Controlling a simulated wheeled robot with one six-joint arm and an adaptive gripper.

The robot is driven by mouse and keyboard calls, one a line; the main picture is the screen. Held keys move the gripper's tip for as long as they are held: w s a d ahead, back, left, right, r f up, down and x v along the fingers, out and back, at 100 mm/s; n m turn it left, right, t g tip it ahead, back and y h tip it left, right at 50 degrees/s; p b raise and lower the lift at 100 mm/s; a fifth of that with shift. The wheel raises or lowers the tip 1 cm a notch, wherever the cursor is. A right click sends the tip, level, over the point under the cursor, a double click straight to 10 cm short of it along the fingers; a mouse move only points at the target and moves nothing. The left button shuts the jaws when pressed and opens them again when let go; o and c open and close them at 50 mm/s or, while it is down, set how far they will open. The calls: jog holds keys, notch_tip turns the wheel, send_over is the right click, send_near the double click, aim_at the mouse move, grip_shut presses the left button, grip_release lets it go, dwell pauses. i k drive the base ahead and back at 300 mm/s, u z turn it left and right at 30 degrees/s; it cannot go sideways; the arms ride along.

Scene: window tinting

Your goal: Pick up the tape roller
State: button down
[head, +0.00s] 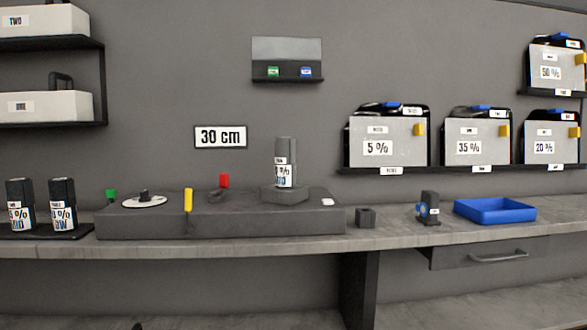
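What looks like the tape roller (429,208) is a small dark upright piece with a blue disc on its left side and a small white label. It stands on the grey counter (395,235), right of centre in the head view. No other thing touches it. My gripper is not in view.
A blue tray (495,209) lies just right of the roller, and a small dark block (366,217) stands to its left. A long dark platform (240,222) with a bottle (286,160) fills the counter's middle. Labelled panels (387,152) stand on a shelf above.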

aim_at(428, 208)
jog(key=u, duration=0.75)
jog(key=i, duration=0.8)
jog(key=z, duration=0.75)
